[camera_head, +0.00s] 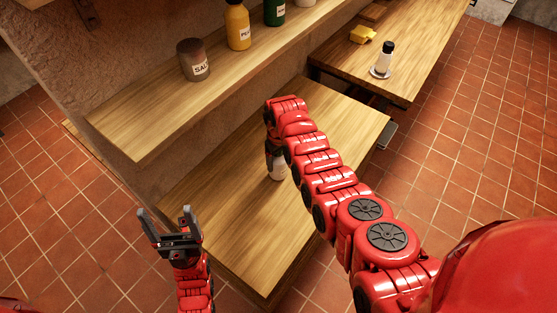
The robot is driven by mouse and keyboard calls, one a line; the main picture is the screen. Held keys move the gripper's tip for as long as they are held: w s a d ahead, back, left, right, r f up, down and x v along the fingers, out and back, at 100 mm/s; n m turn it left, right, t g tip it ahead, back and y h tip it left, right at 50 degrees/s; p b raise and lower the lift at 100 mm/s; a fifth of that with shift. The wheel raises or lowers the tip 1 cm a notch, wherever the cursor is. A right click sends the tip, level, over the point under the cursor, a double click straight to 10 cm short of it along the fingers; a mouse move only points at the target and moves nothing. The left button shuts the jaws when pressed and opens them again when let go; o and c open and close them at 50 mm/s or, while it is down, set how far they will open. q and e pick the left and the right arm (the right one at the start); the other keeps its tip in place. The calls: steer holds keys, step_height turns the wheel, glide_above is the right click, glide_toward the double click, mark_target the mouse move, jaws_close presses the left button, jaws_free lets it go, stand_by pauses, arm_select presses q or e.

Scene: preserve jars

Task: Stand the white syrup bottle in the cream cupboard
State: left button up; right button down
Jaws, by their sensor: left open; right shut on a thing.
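My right arm reaches over the near wooden table, and my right gripper (273,148) points down. My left gripper (171,228) is open and empty, to the left of the table's near end. The cream cupboard is not in view.
A wall shelf (137,136) holds a grey-brown jar (193,60), a yellow bottle (237,26) and a green bottle (274,11). A farther table (345,67) bears a dark-topped shaker (384,57) and a yellow object (362,34). The near table's front (240,245) is bare.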

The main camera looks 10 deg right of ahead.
steer(key=shift+f, duration=0.35)
steer(key=shift+f, duration=0.15)
jaws_free()
steer(key=shift+s, duration=0.1)
